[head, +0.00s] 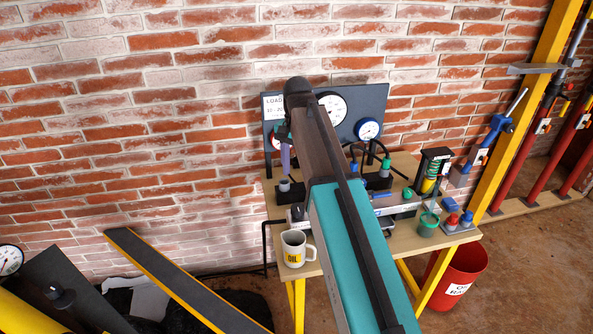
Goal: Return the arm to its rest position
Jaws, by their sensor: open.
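My arm (345,230) reaches from the bottom of the head view up over the bench, as a long teal and dark brown link. Its dark rounded upper joint (298,90) stands in front of the grey gauge panel. A small teal part and a purple-grey strip show just left of the link; I cannot tell whether they belong to my arm. My gripper cannot be made out, and the link hides whatever lies behind it.
A wooden bench (460,237) carries a white OIL mug (293,248), a green-lidded jar (428,224) and fittings. Behind it stands the grey panel (375,98) with gauges. A red bin (462,272) stands right. A dark yellow-edged beam (185,283) slants lower left. Brick wall closes the back.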

